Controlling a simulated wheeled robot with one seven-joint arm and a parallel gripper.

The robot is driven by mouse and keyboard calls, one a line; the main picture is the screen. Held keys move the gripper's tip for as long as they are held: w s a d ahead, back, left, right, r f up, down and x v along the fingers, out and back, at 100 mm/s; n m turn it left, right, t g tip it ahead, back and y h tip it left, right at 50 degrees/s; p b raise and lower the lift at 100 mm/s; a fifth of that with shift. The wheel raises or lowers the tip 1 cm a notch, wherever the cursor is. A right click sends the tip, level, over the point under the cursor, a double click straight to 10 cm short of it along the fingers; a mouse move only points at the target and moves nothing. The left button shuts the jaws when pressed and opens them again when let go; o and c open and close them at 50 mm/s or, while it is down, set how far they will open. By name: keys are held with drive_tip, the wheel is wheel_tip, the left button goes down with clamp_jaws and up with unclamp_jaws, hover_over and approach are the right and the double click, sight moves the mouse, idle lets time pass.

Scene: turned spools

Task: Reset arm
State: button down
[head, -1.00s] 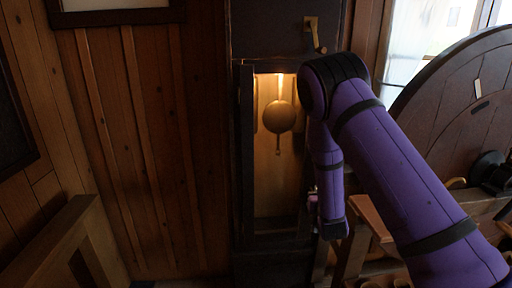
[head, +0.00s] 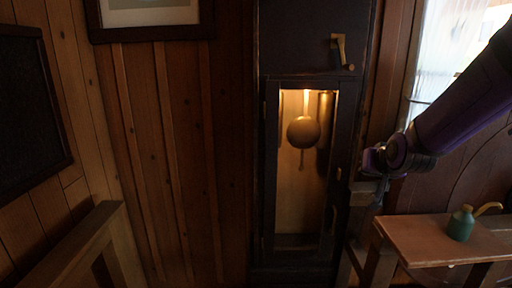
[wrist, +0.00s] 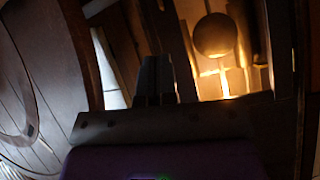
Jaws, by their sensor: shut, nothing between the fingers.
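My purple arm comes in from the right edge of the head view. My gripper (head: 374,198) points down, just right of the tall dark clock case (head: 260,170) and near the left end of a small wooden table (head: 440,238). In the wrist view the fingers (wrist: 155,80) are together and hold nothing. The lit clock opening with its round pendulum bob (head: 303,132) shows in the head view, and the bob also shows in the wrist view (wrist: 214,36).
A green can with a brass spout (head: 461,224) stands on the small table. A brass crank handle (head: 342,52) sticks out of the upper case. A wooden frame (head: 75,245) stands at lower left. A bright window (head: 450,60) is at right.

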drive_tip(key=s+r+n+g, duration=0.1)
drive_tip(key=s+r, duration=0.3)
drive_tip(key=s, duration=1.1)
drive_tip(key=s+r+n+g, duration=0.1)
drive_tip(key=s+r+g, duration=0.3)
drive_tip(key=s, duration=1.1)
drive_tip(key=shift+s+d+r+n+g, duration=0.2)
drive_tip(key=shift+s+r+n+g, duration=0.1)
drive_tip(key=shift+r, duration=0.15)
